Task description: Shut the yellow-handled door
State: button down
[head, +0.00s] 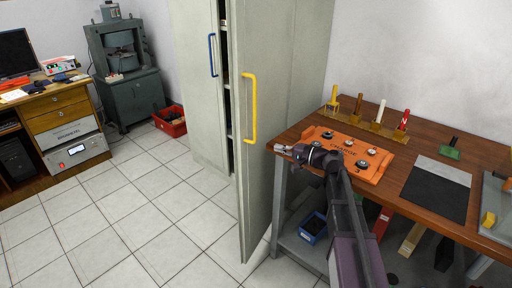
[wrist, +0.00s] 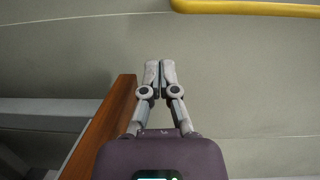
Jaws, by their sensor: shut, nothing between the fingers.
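The yellow-handled door (head: 285,60) belongs to a tall grey-green cabinet. It stands ajar, its free edge swung out towards me, with a dark gap between it and the blue-handled door. Its yellow handle (head: 252,108) is a vertical bar near the free edge; part of it shows in the wrist view (wrist: 250,9). My gripper (head: 279,149) is shut and empty, to the right of the handle and in front of the door's outer face. In the wrist view its closed fingertips (wrist: 160,66) point at the plain panel, apart from the handle. I cannot tell whether they touch the panel.
A wooden workbench (head: 480,150) stands close on the right, with an orange board (head: 345,150) at its near left corner, beneath my wrist. The bench edge (wrist: 110,115) shows left of my fingers. The blue-handled door (head: 200,80) is behind. Tiled floor (head: 150,210) to the left is clear.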

aim_at(250, 138)
jog(key=shift+w+d+r, duration=0.1)
jog(key=shift+w+r, duration=0.05)
jog(key=shift+w, duration=0.15)
jog(key=shift+r+x, duration=0.2)
jog(key=shift+x, duration=4.85)
jog(key=shift+w+m+t, duration=0.15)
jog(key=shift+m+t, duration=0.15)
